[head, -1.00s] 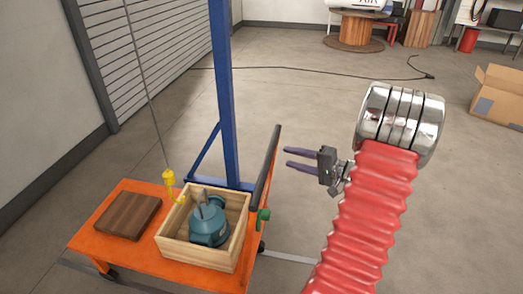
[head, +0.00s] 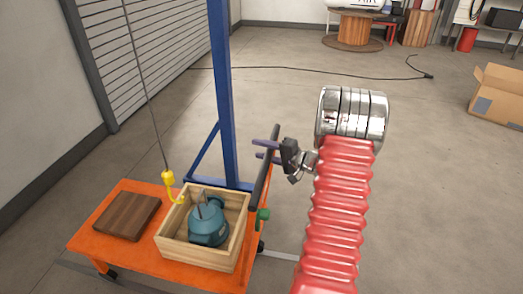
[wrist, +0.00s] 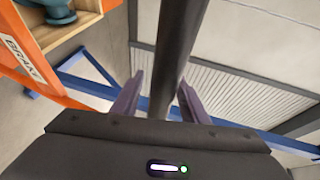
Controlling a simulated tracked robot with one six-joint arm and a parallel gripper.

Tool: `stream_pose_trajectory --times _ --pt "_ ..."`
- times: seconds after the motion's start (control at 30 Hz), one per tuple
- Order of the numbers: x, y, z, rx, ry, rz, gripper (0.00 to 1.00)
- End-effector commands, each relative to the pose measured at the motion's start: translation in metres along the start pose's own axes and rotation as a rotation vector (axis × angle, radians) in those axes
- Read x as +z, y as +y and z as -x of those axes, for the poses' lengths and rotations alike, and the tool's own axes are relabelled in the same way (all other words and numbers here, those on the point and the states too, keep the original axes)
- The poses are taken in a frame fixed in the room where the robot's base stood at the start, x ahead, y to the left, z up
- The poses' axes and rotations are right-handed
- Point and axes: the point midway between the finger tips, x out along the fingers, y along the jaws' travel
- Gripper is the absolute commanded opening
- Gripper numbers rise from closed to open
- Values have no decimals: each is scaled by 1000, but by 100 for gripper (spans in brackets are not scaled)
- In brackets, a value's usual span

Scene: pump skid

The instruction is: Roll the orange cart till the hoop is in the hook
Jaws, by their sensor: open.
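The orange cart (head: 150,250) stands at lower left in the head view. It carries a wooden crate (head: 205,258) with a teal pump (head: 208,225) inside. A small grey hoop (head: 198,198) seems to rise from the pump's top. The yellow hook (head: 170,182) hangs on a cable just left of the hoop, apart from it as far as I can tell. My gripper (head: 262,149) is open at the upper part of the cart's dark push bar (head: 260,188). In the wrist view the bar (wrist: 172,50) runs between my two open fingers (wrist: 160,88); contact cannot be told.
A brown wooden block (head: 128,215) lies on the cart's left part. A blue post (head: 222,90) with a brace stands behind the crate. A green knob (head: 263,214) sits by the bar's lower end. A "BRAKE" label (wrist: 20,58) shows on orange.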

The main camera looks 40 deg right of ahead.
Motion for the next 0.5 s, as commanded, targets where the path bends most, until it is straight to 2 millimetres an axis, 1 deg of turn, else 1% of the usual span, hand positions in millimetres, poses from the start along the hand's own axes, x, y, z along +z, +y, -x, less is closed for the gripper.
stream_pose_trajectory --times 0.3,0.5 --pt "0 0 -2 0 -1 0 40" --pt "1 0 -2 0 -1 0 26"
